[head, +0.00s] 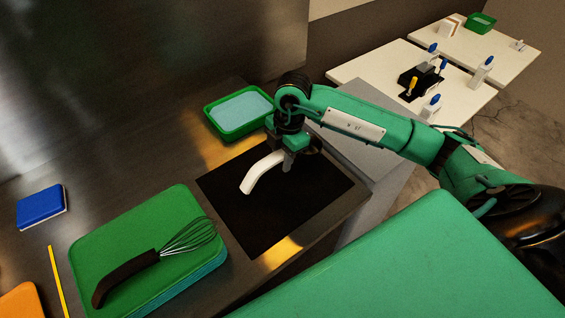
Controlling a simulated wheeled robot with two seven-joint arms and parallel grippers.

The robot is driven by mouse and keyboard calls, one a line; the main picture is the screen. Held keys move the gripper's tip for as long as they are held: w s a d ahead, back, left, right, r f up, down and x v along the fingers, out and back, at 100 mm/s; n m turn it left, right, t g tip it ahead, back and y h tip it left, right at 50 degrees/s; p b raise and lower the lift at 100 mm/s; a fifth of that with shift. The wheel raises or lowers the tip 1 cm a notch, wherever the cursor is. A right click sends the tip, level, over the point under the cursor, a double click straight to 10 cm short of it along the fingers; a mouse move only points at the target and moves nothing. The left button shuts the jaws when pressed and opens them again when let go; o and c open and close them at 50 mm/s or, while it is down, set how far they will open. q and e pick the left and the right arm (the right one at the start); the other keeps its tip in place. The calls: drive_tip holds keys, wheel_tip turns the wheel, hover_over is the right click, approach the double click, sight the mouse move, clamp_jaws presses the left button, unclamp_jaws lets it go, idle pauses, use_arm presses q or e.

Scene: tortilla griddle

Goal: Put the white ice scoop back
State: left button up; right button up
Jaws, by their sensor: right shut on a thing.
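The white ice scoop (262,171) shows as a pale curved shape over the black mat (235,215) on the metal counter. My right gripper (288,160) is shut on the scoop at its upper right end, with the free end pointing to the lower left. I cannot tell whether the scoop touches the mat or hangs just above it. Part of the scoop is hidden by the gripper. My left gripper is not in view.
A green tray with pale blue contents (211,127) stands behind the mat. A whisk (150,259) lies on green boards (110,240) at the left. A blue sponge (41,207) lies farther left. White tables (365,72) with bottles stand beyond the counter.

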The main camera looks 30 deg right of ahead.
wheel_tip(320, 180, down, 3)
drive_tip(key=shift+r, duration=0.2)
drive_tip(key=shift+f, duration=0.2)
drive_tip(key=shift+f, duration=0.15)
drive_tip(key=o, duration=1)
drive_tip(key=shift+c, duration=0.2)
drive_tip(key=shift+r, duration=0.3)
drive_tip(key=r, duration=0.4)
drive_tip(key=d+r+b, duration=0.1)
drive_tip(key=r, duration=0.2)
drive_tip(key=r+b, duration=0.1)
drive_tip(key=r, duration=0.3)
drive_tip(key=shift+w+d+r, duration=0.15)
drive_tip(key=shift+d+r, duration=0.15)
drive_tip(key=shift+d, duration=0.1)
